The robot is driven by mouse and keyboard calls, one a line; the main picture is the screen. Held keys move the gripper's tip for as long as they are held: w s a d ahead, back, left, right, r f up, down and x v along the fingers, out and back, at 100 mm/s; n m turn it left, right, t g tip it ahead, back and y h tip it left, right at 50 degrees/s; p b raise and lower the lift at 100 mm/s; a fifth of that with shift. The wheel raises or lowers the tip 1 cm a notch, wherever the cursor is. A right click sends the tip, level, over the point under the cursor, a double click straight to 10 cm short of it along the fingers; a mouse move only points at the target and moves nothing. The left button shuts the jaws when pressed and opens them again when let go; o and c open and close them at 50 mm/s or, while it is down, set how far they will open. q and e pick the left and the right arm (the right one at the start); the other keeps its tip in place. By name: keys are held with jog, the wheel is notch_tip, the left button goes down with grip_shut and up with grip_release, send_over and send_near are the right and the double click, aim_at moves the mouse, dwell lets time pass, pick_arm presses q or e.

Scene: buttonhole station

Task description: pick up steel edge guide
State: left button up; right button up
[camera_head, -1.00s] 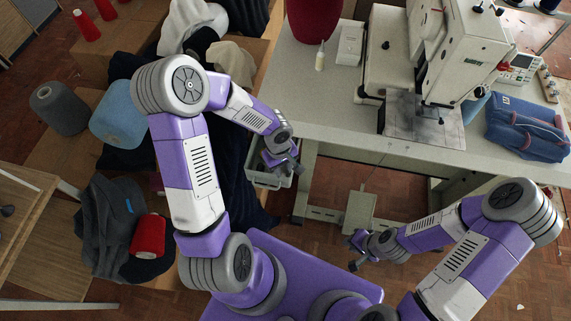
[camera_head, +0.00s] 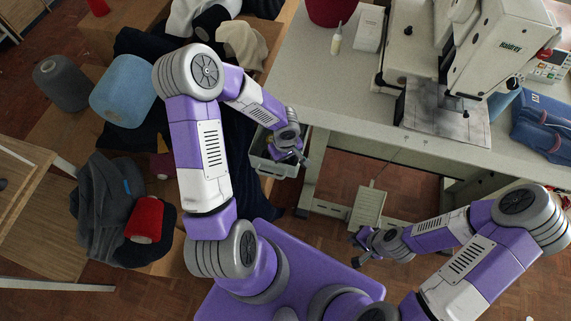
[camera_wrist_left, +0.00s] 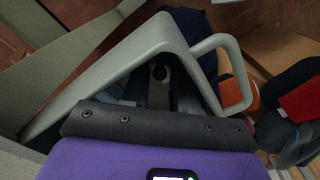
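My left gripper (camera_head: 299,157) is at the mouth of a small grey-green bin (camera_head: 265,168) at the table's left edge. In the left wrist view the bin's pale rim (camera_wrist_left: 120,62) and a loop handle (camera_wrist_left: 246,72) surround the finger area. A narrow grey piece with a dark round spot (camera_wrist_left: 159,88) shows inside the bin; I cannot tell whether it is the steel edge guide. No other clear sight of the guide. The left finger opening is too dark to judge. My right gripper (camera_head: 358,245) is open and empty, low in front of the table.
A sewing machine (camera_head: 505,50) stands on the pale table (camera_head: 340,98), with a blue bag (camera_head: 545,128) to its right. A small bottle (camera_head: 335,37) and a white box (camera_head: 370,30) are at the back. Dark cloth and thread spools (camera_head: 122,103) crowd the left.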

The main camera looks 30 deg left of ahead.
pick_arm(q)
grip_shut()
jog(key=shift+r, duration=0.1)
